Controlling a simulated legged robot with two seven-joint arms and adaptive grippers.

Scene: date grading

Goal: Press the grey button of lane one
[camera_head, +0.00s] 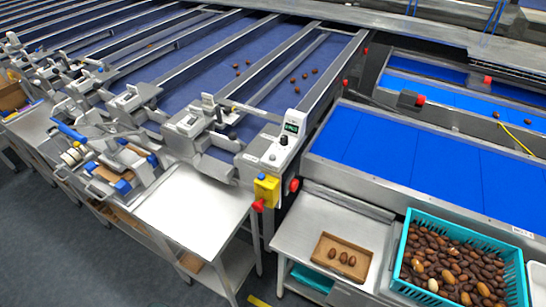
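A pale control box (289,134) with a small lit display and a dark round knob stands at the end of the nearest blue lane. A small round detail (272,157) sits on the panel below it; I cannot tell whether it is a grey button. Similar grey units (187,122) stand at the ends of the other lanes to the left. No lane number is readable, so I cannot tell which is lane one. Neither gripper is in view.
A yellow box (266,190) with a red knob hangs below the panel. A bare steel table (190,203) stands in front. At right are a cardboard tray (322,249) with several dates, a turquoise crate (401,256) full of dates, and a blue conveyor (420,160).

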